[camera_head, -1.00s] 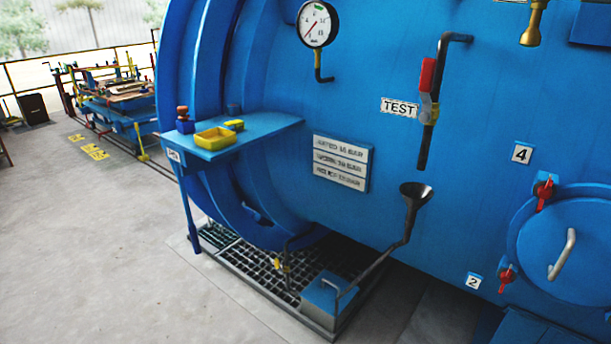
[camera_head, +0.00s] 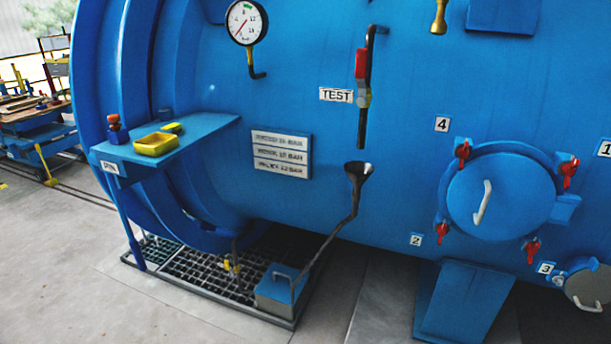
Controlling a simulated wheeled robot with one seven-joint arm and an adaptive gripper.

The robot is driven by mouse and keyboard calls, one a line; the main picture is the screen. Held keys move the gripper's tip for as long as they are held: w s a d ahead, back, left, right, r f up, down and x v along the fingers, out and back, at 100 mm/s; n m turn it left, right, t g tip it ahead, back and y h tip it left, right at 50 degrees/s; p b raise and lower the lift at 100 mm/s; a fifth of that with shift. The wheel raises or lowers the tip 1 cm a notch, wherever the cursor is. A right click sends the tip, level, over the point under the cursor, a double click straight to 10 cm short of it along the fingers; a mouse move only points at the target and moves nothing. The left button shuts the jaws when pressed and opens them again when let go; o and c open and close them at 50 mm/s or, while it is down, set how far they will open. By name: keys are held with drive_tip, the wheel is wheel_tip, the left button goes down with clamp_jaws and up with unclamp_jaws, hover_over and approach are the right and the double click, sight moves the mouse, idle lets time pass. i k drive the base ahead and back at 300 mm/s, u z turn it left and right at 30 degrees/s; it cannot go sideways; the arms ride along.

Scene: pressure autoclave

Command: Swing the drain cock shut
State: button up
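A small yellow-bodied cock (camera_head: 231,265) sits on a thin dark pipe below the vessel, low over the floor grating. It looks like the drain cock, but it is too small to tell how its lever stands. Another cock, with an upright red handle (camera_head: 361,64), is on the vertical pipe beside the TEST label (camera_head: 336,95). A dark funnel (camera_head: 358,171) below that pipe leads down a bent pipe to a blue-grey box (camera_head: 280,291) on the grating. My gripper is not in view.
A blue shelf (camera_head: 205,128) with a yellow tray (camera_head: 156,144) juts out over the grating (camera_head: 190,272). A round door (camera_head: 500,198) with red clamps and a blue pedestal (camera_head: 464,302) are at right. The floor in front is clear.

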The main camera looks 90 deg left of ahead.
sight(227, 262)
drive_tip(key=z, duration=0.8)
drive_tip(key=i, duration=0.7)
drive_tip(key=u, duration=4.45)
drive_tip(key=i, duration=0.5)
drive_tip(key=u, duration=0.4)
drive_tip(key=k, duration=0.5)
drive_tip(key=u, duration=1)
drive_tip(key=i, duration=0.35)
drive_tip(key=z, duration=0.1)
